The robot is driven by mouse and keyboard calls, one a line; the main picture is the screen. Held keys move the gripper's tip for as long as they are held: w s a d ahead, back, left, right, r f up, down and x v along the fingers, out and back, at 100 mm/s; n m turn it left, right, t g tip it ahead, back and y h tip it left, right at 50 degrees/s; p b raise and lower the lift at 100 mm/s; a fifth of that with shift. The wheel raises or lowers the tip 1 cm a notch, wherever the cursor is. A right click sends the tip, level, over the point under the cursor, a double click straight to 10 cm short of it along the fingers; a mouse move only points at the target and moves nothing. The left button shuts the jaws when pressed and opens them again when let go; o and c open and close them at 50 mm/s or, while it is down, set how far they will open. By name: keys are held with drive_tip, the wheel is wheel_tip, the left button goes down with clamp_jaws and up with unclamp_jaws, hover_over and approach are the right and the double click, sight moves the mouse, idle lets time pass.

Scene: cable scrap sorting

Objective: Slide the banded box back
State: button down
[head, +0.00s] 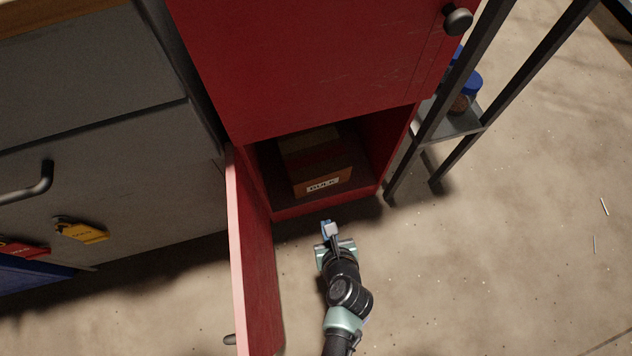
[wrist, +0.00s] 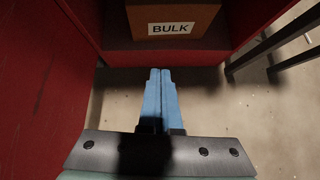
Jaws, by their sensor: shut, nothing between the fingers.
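A brown box (head: 316,161) with a dark band and a white label reading BULK stands inside the open lower compartment of the red cabinet (head: 310,70). The lower part of the box also shows in the wrist view (wrist: 183,14), with its label facing me. My gripper (head: 328,228) is in front of the compartment opening, apart from the box. In the wrist view its two blue fingers (wrist: 158,76) are shut together with nothing between them, pointing at the compartment's front edge. The back of the box is in shadow.
The red cabinet door (head: 254,255) stands open left of my arm. A dark metal rack (head: 456,125) with blue-lidded jars stands right of the cabinet. Grey drawers (head: 100,120) with coloured tags stand at left. The floor at right is mostly clear.

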drive_tip(key=b, duration=0.7)
approach(317, 189)
wheel_tip(317, 189, down, 4)
drive_tip(key=shift+w+a+b, duration=0.25)
drive_tip(key=shift+w+b, duration=0.5)
drive_tip(key=shift+w, duration=0.25)
drive_tip(key=shift+w+a+b, duration=0.2)
drive_tip(key=shift+w+b, duration=0.55)
drive_tip(key=shift+w, duration=0.25)
drive_tip(key=shift+r, duration=0.1)
